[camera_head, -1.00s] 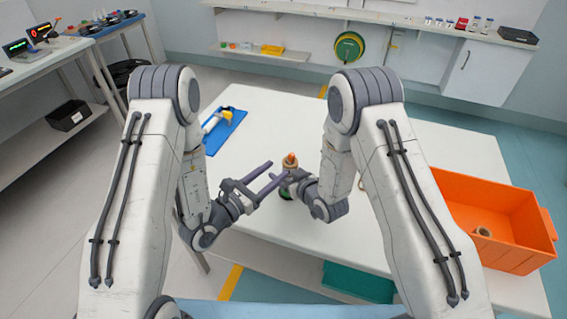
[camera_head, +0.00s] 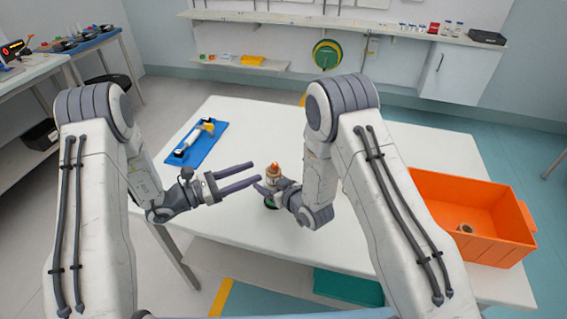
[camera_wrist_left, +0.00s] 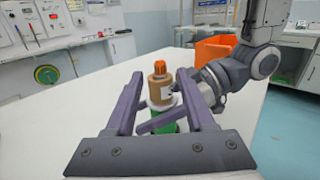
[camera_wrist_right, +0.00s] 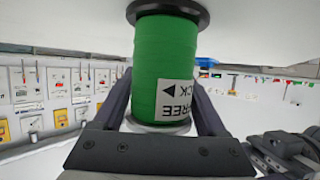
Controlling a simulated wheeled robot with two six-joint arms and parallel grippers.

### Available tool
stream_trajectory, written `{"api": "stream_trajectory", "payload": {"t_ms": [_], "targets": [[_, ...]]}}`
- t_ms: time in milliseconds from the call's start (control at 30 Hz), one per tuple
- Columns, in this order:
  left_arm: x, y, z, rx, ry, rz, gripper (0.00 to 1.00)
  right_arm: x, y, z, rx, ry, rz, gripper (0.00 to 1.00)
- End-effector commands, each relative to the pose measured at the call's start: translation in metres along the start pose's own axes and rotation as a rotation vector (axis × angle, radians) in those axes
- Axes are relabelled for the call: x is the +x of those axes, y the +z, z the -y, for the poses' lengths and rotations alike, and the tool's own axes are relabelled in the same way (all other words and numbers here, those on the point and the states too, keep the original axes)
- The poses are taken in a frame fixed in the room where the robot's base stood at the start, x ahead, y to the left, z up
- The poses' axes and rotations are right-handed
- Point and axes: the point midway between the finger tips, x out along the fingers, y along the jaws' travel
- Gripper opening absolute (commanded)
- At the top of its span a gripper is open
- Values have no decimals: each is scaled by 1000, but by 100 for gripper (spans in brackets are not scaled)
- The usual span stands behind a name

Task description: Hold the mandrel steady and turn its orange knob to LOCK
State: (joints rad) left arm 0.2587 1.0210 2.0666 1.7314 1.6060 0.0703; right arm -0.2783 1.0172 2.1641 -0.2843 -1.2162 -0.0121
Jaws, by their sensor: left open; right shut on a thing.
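The mandrel stands upright on the white table, with an orange knob (camera_head: 275,166) on a tan top (camera_wrist_left: 159,88). Its green body (camera_wrist_right: 165,65) has a black end flange and a label reading FREE with an arrow and part of LOCK, upside down in the right wrist view. My right gripper (camera_wrist_right: 162,90) is shut around the green body. My left gripper (camera_head: 255,172) is open, just left of the mandrel's top at about knob height. In the left wrist view the orange knob (camera_wrist_left: 160,68) shows between its fingers, which look apart from it.
A blue tray (camera_head: 212,153) with a white and yellow tool lies at the table's back left. An orange bin (camera_head: 485,249) holding a small tan ring stands at the right. The white table (camera_head: 270,120) is clear behind the mandrel.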

Motion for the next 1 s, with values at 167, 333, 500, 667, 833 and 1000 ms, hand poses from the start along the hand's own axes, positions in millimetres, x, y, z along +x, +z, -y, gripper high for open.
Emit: {"api": "stream_trajectory", "payload": {"t_ms": [167,333,500,667,833,1000], "targets": [[-7,-4,-7,15,-66,-42,54,0,0,0,0,0,-1,1],[12,-5,-4,14,-77,-46,54,0,0,0,0,0,-1,1],[47,-7,-1,15,-77,-46,54,0,0,0,0,0,-1,1],[77,-8,1,14,-75,-45,54,0,0,0,0,0,-1,1],[100,-9,2,15,-73,-45,54,0,-1,0,0,0,-1,1],[109,-10,2,14,-71,-45,54,0,0,0,0,0,-1,1]]}}
